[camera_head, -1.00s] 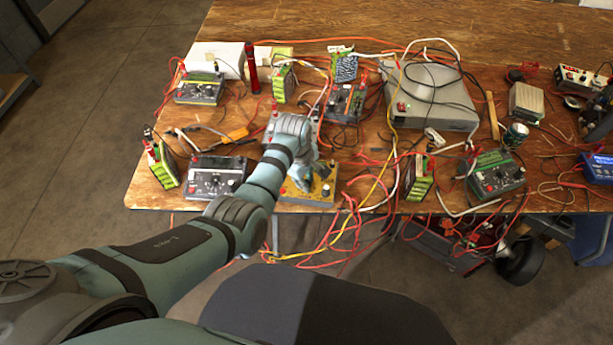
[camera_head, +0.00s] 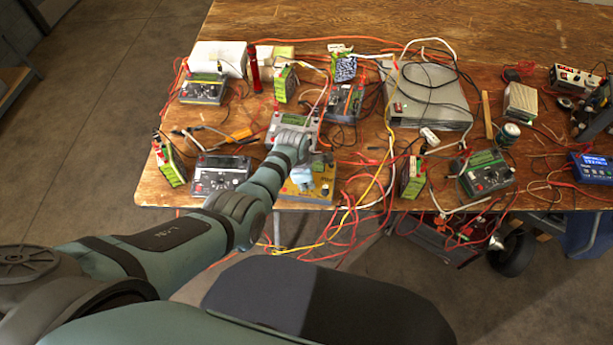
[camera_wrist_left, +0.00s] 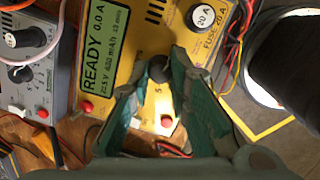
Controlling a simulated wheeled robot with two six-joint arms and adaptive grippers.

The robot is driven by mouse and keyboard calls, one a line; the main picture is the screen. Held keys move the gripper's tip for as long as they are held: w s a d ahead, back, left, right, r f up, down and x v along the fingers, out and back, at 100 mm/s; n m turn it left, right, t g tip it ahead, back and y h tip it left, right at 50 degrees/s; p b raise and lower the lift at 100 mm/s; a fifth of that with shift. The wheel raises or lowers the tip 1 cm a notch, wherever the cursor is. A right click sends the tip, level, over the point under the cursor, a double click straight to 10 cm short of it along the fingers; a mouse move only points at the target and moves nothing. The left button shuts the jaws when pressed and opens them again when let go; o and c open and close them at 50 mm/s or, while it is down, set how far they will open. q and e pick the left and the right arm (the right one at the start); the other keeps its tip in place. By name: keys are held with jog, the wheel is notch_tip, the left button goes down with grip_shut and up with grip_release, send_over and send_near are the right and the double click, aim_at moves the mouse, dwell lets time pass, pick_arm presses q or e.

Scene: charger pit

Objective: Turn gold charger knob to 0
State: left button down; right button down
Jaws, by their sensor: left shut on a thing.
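The gold charger (camera_head: 318,190) sits at the table's front edge, partly covered by my left arm in the head view. In the left wrist view the gold charger (camera_wrist_left: 125,65) fills the middle, with a display that reads READY and 0.0 A. Its dark round knob (camera_wrist_left: 158,69) is between the fingertips of my left gripper (camera_wrist_left: 160,72). The left gripper (camera_head: 300,184) is shut on the knob and reaches down over the charger. The knob's pointer is hidden by the fingers, so its setting cannot be read. My right gripper is not in view.
Another charger (camera_head: 486,174) stands to the right. Red and yellow wires (camera_head: 350,215) hang over the front edge. A large silver box (camera_head: 430,95) stands behind.

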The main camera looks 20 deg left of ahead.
aim_at(301, 193)
pick_arm(q)
jog(key=shift+n, duration=0.5)
jog(key=c, duration=1.5)
grip_release()
jog(key=v, duration=1.2)
